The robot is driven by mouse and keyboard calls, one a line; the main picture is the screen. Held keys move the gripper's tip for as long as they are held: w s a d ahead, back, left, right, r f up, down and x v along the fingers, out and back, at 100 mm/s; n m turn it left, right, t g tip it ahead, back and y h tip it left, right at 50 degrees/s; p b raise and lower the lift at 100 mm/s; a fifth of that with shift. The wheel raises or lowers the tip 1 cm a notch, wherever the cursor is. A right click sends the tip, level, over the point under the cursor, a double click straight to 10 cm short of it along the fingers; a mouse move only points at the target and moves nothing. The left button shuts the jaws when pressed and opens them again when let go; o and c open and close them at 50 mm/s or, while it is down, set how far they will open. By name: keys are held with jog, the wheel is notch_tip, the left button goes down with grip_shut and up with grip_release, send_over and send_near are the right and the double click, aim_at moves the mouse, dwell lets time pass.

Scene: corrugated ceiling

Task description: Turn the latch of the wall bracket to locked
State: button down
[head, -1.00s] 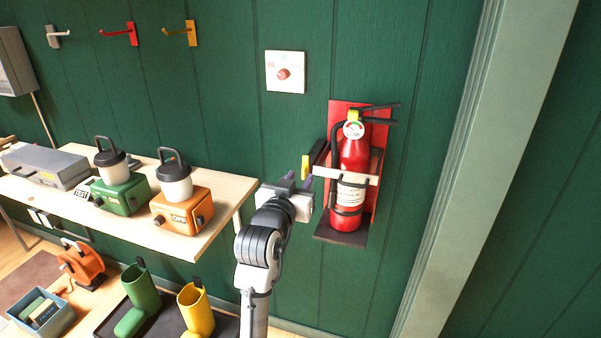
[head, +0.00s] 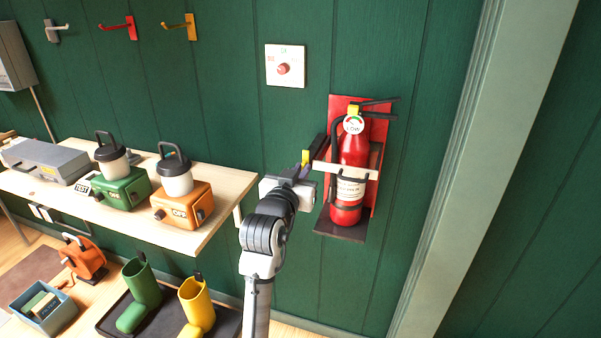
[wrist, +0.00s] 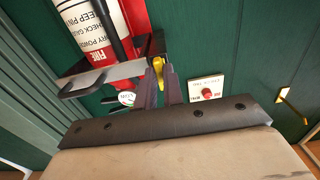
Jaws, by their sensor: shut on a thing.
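The wall bracket has a red backplate (head: 367,201), a dark bottom shelf and a pale strap (head: 330,168) across a red fire extinguisher (head: 350,190). The yellow latch (head: 305,156) is at the strap's left end, by a dark block. In the head view most of it is hidden behind my gripper (head: 301,169). In the wrist view the yellow latch (wrist: 159,68) is between the two dark fingers of my gripper (wrist: 161,76), which are shut on it. The latch's exact angle is hard to tell.
A white wall panel with a red knob (head: 284,69) is above and left of the bracket. A wooden bench (head: 225,200) with an orange lantern base (head: 182,205) and a green one (head: 120,187) stands left. A pale door frame (head: 440,170) is at the right.

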jog(key=shift+f+m+b, duration=0.1)
jog(key=shift+m+b, duration=0.2)
jog(key=shift+b, duration=0.05)
jog(key=shift+d+f+m+b, duration=0.1)
jog(key=shift+d+m+b, duration=0.05)
jog(key=shift+m+b, duration=7.9)
jog(key=shift+m+p, duration=0.55)
jog(key=shift+m, duration=0.2)
jog(key=c, duration=1.5)
grip_release()
jog(key=shift+s, duration=0.1)
